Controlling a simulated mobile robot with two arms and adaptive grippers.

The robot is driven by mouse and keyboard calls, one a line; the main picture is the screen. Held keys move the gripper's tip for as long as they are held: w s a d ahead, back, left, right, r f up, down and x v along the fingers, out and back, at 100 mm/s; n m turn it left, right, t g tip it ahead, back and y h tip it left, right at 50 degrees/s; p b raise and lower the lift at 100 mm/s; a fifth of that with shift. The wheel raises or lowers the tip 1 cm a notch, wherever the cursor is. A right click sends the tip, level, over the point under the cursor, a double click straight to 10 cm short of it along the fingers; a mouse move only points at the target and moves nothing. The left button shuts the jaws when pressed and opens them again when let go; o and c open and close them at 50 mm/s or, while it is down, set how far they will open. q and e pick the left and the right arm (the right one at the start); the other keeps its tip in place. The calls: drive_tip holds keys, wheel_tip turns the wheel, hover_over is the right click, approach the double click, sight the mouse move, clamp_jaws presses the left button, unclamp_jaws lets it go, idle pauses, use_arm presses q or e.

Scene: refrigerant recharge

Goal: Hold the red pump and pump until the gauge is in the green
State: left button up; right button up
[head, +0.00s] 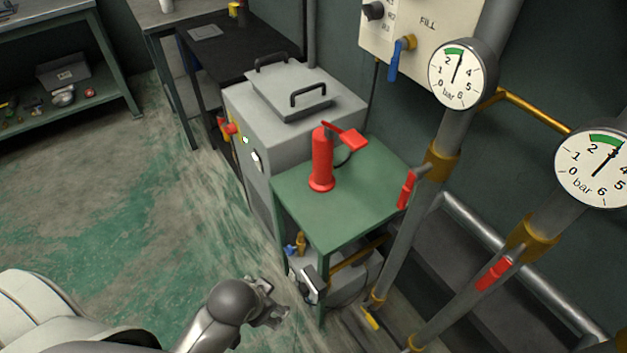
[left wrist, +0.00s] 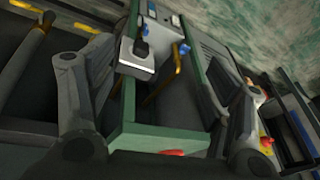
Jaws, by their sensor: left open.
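The red pump (head: 322,160) stands upright on the green table (head: 290,205), its red handle (head: 350,138) pointing right. The upper gauge (head: 457,74) has its needle near the right end of its green band, about 3 bar. The nearer gauge (head: 594,168) has its needle around 3, near the right end of its green band. My left gripper (head: 272,305) is open and empty, low in front of the table and apart from the pump. In the left wrist view its spread fingers (left wrist: 150,80) face the table edge; a small red part (left wrist: 170,152) shows beyond. My right gripper is not visible.
A grey box with a handled lid (head: 295,95) stands behind the table. Pipes with red-handled valves (head: 407,190) rise on the right. A wall panel with a blue lever (head: 393,62) hangs behind. A grey unit (head: 345,280) sits under the table. Floor at left is clear.

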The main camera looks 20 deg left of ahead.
use_arm(q)
drive_tip(key=w+r+m+t+y, duration=0.2)
drive_tip(key=w+r+m+t, duration=0.15)
drive_tip(key=w+m, duration=0.35)
drive_tip(key=m+t, duration=1.1)
drive_tip(key=m, duration=1.3)
approach(321, 151)
drive_tip(key=w, duration=0.2)
drive_tip(key=shift+g, duration=0.25)
drive_tip(key=w, duration=0.3)
drive_tip(key=w+a, duration=0.1)
drive_tip(key=w, duration=0.3)
drive_tip(key=w+b, duration=0.1)
drive_tip(key=w, duration=0.2)
drive_tip(key=shift+w+a+r, duration=0.2)
drive_tip(key=shift+a+r, duration=0.05)
drive_tip(key=shift+a, duration=0.05)
clamp_jaws()
